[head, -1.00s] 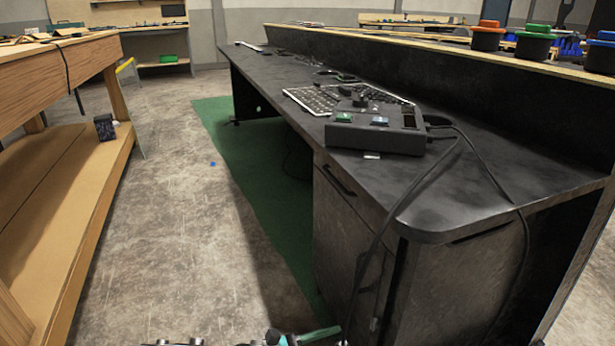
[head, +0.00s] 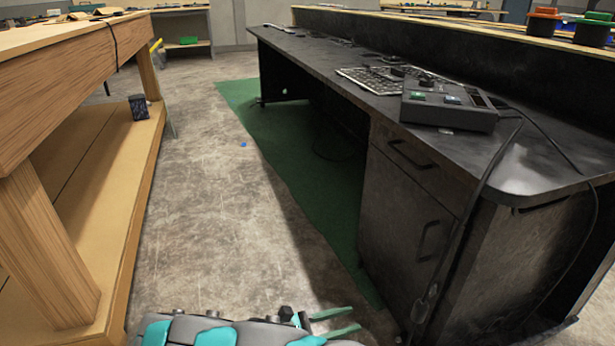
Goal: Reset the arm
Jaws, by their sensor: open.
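My gripper (head: 345,322) shows at the bottom middle of the head view, with two teal fingers pointing right and a gap between them. It is open and empty, low over the floor in front of the desk cabinet. Part of my arm shows to its left along the bottom edge. The LED console (head: 449,106), a dark box with a green button and a pale blue button, sits on the black desk (head: 540,158), well above and to the right of my gripper. They are apart.
Cables hang over the desk's front edge. A wooden workbench (head: 70,88) with a low shelf stands at left, a dark box (head: 138,107) on it. A green mat (head: 318,212) lies under the desk.

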